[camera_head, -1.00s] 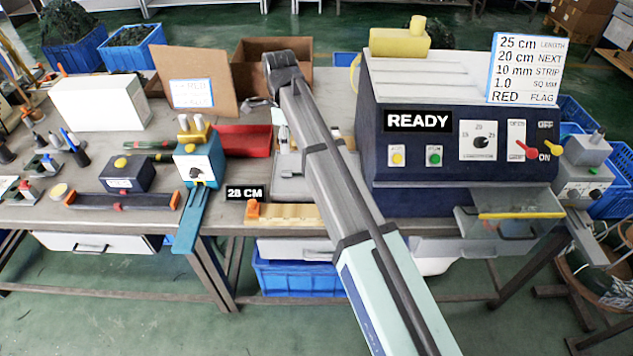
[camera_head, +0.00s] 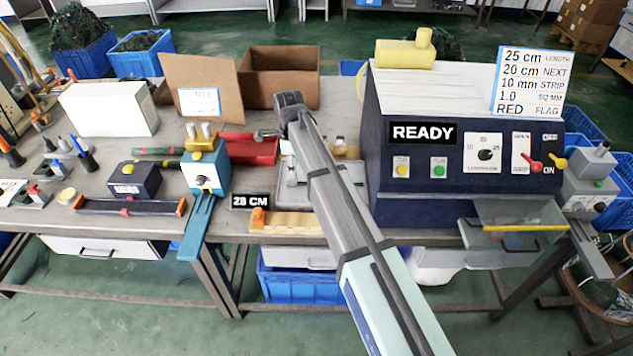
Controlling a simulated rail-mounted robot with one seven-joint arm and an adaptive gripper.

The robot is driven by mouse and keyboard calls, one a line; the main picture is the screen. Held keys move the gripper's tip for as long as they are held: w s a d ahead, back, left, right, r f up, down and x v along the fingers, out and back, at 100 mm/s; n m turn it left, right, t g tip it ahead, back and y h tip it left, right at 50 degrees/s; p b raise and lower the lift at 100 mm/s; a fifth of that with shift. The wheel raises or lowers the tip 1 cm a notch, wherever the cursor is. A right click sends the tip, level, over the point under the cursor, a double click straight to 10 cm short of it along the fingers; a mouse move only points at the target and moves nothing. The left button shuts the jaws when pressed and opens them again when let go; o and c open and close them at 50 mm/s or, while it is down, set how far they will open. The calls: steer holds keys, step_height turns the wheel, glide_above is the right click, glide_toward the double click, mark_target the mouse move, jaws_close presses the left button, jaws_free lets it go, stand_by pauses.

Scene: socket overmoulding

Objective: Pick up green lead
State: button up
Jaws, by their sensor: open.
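My gripper (camera_head: 268,134) is small in view at the far end of my arm, over the red tray (camera_head: 252,152). Its jaws are open, and I see nothing held in them. A thin green piece with red and dark parts (camera_head: 156,151) lies on the bench left of the teal-and-white device (camera_head: 205,172). I cannot tell whether it is the green lead. No other green lead can be made out. My arm hides part of the bench right of the tray.
The dark machine reading READY (camera_head: 425,170) stands to the right. An open cardboard box (camera_head: 280,78) and an upright cardboard sheet (camera_head: 190,85) stand behind the tray. A wooden block with an orange end (camera_head: 290,224) lies near the front edge.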

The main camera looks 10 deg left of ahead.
mark_target(294, 181)
steer(key=shift+f+p, duration=0.9)
steer(key=shift+f, duration=1.85)
jaws_close()
